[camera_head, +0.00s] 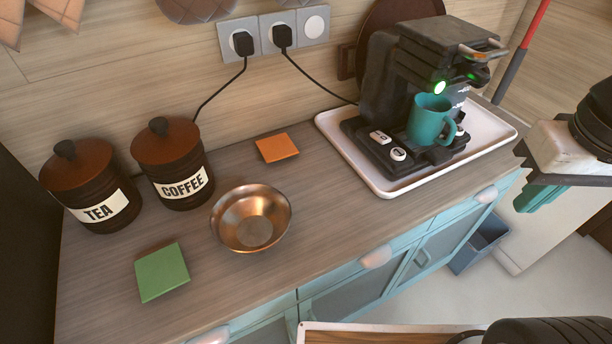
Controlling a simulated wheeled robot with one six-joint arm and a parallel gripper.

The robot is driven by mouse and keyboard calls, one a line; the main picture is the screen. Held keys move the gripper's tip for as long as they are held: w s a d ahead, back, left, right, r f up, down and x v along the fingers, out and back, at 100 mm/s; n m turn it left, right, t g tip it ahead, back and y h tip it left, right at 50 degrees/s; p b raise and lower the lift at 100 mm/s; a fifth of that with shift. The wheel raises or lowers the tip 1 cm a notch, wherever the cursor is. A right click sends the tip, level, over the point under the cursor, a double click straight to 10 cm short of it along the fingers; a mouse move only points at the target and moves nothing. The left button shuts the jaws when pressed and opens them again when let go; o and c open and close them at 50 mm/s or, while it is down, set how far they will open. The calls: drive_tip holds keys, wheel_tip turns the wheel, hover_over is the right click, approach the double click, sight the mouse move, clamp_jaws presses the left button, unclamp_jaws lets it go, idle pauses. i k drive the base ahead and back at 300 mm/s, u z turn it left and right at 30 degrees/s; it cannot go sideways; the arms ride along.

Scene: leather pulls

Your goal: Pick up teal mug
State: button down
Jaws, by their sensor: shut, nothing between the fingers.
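The teal mug (427,122) stands upright on the drip base of the black coffee machine (378,84), under its spout. Its handle points to the right. My gripper (530,203) is at the right side of the view, past the counter's front edge. It is shut and empty, with its teal fingers pointing down and left. It is apart from the mug, to the right of it and nearer to me.
The machine sits on a white tray (378,189) with a raised rim. A copper bowl (251,219), orange square (277,148), green square (162,272), tea canister (92,187) and coffee canister (173,164) stand left. Two black cords run to wall sockets (279,33).

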sight(430, 113)
drive_tip(key=u, duration=0.05)
drive_tip(key=k, duration=1.1)
drive_tip(key=z, duration=0.85)
drive_tip(key=i, duration=1.35)
drive_tip(key=u, duration=0.65)
